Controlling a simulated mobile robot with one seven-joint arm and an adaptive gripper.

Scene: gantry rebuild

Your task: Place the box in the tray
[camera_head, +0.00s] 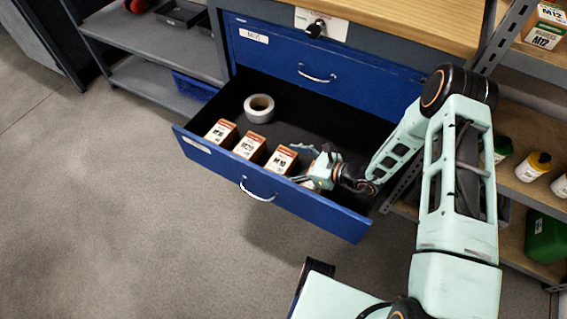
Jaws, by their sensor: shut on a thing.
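My gripper (304,167) is low inside the open blue drawer (320,205), near its front right part. It is shut on a small white and orange box (312,184), mostly hidden by the gripper. To its left, three similar boxes stand in a row along the drawer front: the nearest box (281,160), a middle box (249,146) and a far left box (221,133). A dark shallow tray (181,14) sits on the grey shelf at the upper left.
A tape roll (259,108) lies at the back left of the drawer. A wooden worktop (400,22) is above. Shelves at right hold bottles (533,166), a green container (545,238) and M12 boxes (545,28). The floor at left is clear.

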